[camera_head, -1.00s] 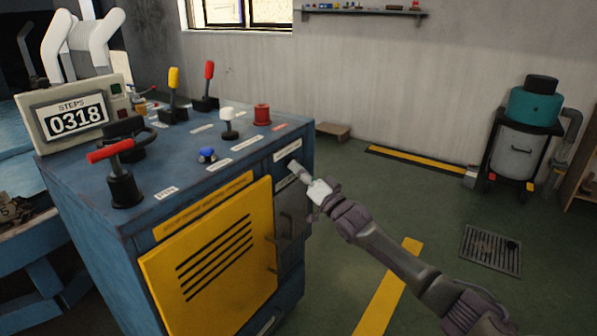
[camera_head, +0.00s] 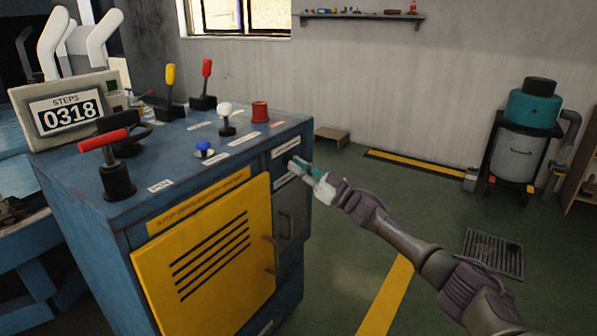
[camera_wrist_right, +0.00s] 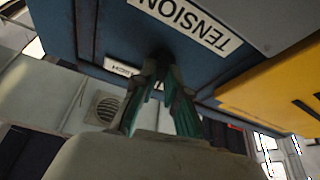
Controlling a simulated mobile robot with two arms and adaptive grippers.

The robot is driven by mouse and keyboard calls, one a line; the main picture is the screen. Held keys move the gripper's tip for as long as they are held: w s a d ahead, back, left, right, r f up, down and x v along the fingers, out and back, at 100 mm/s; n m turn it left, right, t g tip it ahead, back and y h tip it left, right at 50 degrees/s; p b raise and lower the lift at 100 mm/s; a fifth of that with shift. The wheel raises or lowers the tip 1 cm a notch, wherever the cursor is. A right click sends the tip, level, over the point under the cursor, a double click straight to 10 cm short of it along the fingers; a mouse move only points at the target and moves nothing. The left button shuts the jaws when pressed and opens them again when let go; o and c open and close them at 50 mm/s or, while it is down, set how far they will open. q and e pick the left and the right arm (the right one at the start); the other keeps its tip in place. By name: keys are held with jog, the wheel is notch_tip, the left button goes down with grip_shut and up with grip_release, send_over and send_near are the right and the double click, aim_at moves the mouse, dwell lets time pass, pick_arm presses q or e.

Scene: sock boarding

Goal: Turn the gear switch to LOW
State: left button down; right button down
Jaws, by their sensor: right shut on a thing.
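My right gripper (camera_head: 300,165) is at the front face of the blue machine cabinet (camera_head: 125,205), right of the yellow door. It is shut on a small dark control there, between two white labels. In the right wrist view the gripper's teal-lined fingers (camera_wrist_right: 160,70) close at a dark spot between a label reading TENSION (camera_wrist_right: 185,20) and a smaller label (camera_wrist_right: 122,69) that is hard to read. The control is mostly hidden by the fingers, and I cannot tell its setting or whether it is the gear switch. My left gripper is out of view.
The cabinet top carries a red-handled lever (camera_head: 108,160), a blue knob (camera_head: 205,150), a white knob (camera_head: 226,110), a red knob (camera_head: 260,111) and upright levers. A yellow slatted door (camera_head: 208,262) is beside my gripper.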

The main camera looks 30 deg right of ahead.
jog(key=n+g+y, duration=0.1)
jog(key=n, duration=0.2)
jog(key=n+g+y+b, duration=0.1)
jog(key=n, duration=0.2)
jog(key=n+g+y, duration=0.1)
jog(key=n, duration=0.2)
jog(key=shift+w+d+g, duration=0.1)
jog(key=shift+d+g, duration=0.15)
jog(key=shift+g, duration=0.05)
jog(key=shift+r, duration=0.1)
jog(key=c, duration=1.2)
grip_release()
jog(key=v, duration=1.2)
